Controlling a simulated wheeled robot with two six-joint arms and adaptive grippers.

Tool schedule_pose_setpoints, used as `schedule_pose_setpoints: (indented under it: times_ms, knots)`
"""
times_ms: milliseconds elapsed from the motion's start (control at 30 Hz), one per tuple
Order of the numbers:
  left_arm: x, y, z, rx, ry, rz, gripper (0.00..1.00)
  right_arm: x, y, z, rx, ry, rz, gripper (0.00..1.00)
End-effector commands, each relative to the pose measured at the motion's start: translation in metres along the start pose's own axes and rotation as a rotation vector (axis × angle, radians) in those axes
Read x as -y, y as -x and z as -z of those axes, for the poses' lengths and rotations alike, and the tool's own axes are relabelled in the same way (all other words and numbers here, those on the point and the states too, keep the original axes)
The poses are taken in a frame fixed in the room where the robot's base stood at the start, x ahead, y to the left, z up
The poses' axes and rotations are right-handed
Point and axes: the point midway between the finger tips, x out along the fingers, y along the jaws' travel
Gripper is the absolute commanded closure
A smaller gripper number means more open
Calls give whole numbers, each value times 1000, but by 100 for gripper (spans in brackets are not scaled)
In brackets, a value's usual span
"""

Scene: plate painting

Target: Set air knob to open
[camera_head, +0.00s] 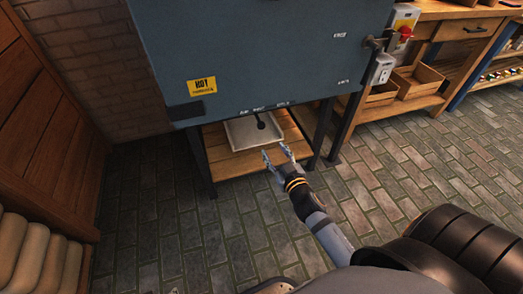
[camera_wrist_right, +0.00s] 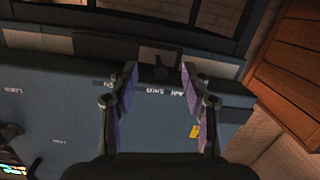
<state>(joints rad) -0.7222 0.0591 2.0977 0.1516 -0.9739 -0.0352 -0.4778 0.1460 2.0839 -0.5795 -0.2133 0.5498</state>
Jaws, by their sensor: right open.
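The blue-grey kiln (camera_head: 260,60) fills the upper middle of the head view, with small white labels along its lower front edge. A small black knob (camera_head: 261,124) hangs below those labels. My right gripper (camera_head: 276,151) is open and empty, just below and right of the knob in the picture, seemingly apart from it. In the right wrist view, the open fingers of my right gripper (camera_wrist_right: 158,76) frame a dark piece (camera_wrist_right: 160,73) at the kiln's edge, probably the knob. Labels there appear upside down and are hard to read. My left gripper is not in view.
A white tray (camera_head: 236,135) lies on a wooden shelf (camera_head: 225,168) under the kiln, between dark legs. A yellow HOT sign (camera_head: 201,86) is on the kiln. A workbench with wooden boxes (camera_head: 415,83) stands right. Brick floor (camera_head: 160,215) is clear in front.

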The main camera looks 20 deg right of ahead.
Motion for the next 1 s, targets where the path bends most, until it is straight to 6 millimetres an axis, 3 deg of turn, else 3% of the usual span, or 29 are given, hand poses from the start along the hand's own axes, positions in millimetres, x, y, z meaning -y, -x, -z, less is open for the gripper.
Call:
schedule_pose_setpoints:
  times_ms: [33,200,433,800,1000]
  knots:
    - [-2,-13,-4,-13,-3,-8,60,3,0,-3,-47,-1,-2,52]
    - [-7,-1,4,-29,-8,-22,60,3,7,28,-128,-8,-7,52]
    - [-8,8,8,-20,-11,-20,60,2,1,37,-134,-9,-8,52]
    - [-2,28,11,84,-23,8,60,2,-72,47,-134,-10,-7,52]
    - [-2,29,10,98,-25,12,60,2,-93,47,-133,-9,-6,52]
